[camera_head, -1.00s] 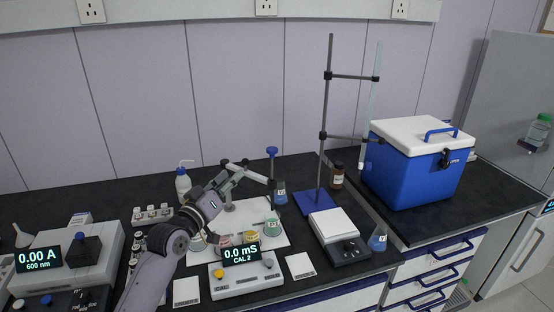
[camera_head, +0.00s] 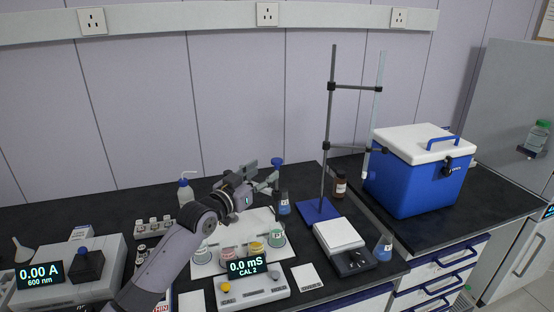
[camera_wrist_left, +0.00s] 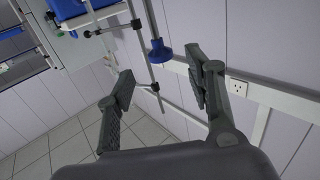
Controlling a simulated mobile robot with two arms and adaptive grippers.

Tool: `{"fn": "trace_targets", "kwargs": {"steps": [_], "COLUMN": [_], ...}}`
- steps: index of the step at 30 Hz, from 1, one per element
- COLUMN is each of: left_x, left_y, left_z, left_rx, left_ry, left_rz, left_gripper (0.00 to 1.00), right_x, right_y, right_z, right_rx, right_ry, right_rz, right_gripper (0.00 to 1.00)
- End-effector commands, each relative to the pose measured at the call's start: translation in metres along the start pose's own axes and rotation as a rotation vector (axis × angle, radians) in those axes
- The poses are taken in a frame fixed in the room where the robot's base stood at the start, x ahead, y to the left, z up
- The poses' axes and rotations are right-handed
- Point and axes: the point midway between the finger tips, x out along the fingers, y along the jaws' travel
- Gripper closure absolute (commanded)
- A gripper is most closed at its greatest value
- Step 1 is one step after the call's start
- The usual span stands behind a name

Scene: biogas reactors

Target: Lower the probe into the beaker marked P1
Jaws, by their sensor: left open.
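The probe (camera_head: 277,162) shows its blue cap above the back of the white mat; its lower part is hidden behind my left gripper. My left gripper (camera_head: 262,174) is open and empty, just left of the probe. In the left wrist view a blue flared piece (camera_wrist_left: 160,51), apparently the probe cap, lies beyond and between the spread fingers (camera_wrist_left: 163,78), not gripped. My right gripper is not in view.
The meter (camera_head: 251,288) reading 0.0 mS stands in front of the beakers. A tall stand (camera_head: 325,185), a balance (camera_head: 342,240) and a blue cooler (camera_head: 411,185) are further right. A wash bottle (camera_head: 186,192) stands behind-left.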

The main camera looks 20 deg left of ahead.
Motion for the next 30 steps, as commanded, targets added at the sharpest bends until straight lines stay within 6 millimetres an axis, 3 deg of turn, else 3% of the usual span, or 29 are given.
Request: {"fn": "trace_targets", "kwargs": {"steps": [6, 15, 30], "left_x": [0.037, 0.070, 0.078], "left_y": [0.000, 0.000, 0.000], "left_z": [-0.002, 0.000, 0.000], "left_rx": [-0.002, -0.002, -0.001], "left_ry": [0.001, 0.000, 0.001], "left_rz": [-0.001, 0.000, -0.001], "left_gripper": [0.52, 0.52, 0.55], "right_x": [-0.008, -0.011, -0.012], "right_y": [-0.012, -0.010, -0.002], "right_z": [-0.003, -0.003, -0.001], "right_rx": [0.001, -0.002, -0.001], "right_ry": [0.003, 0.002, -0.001], "right_rz": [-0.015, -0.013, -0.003], "right_gripper": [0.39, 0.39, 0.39]}}
